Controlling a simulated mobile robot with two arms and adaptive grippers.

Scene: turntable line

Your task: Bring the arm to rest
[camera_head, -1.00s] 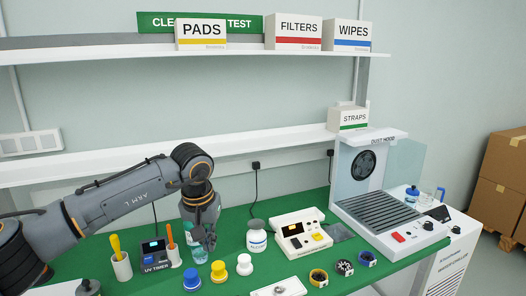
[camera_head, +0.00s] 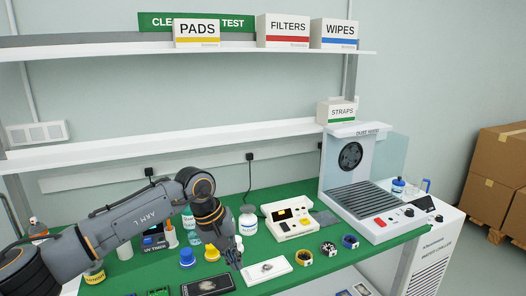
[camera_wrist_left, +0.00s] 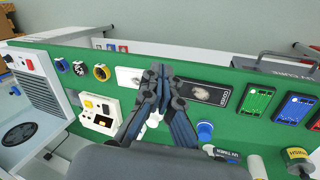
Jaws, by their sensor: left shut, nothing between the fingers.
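My left arm comes in from the left in the head view, bent at the elbow. Its left gripper (camera_head: 236,262) points down over the front part of the green work mat (camera_head: 320,207), beside a white tray (camera_head: 264,271). In the left wrist view the fingers (camera_wrist_left: 160,72) are pressed together with nothing between them, over the gap between the white tray (camera_wrist_left: 128,80) and a dark tray (camera_wrist_left: 208,93). My right gripper is not in either view.
Blue, yellow and white knobbed pieces (camera_head: 187,257) stand close by the gripper. A dust hood unit (camera_head: 368,205) stands at the right end. A shelf (camera_head: 180,132) runs behind.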

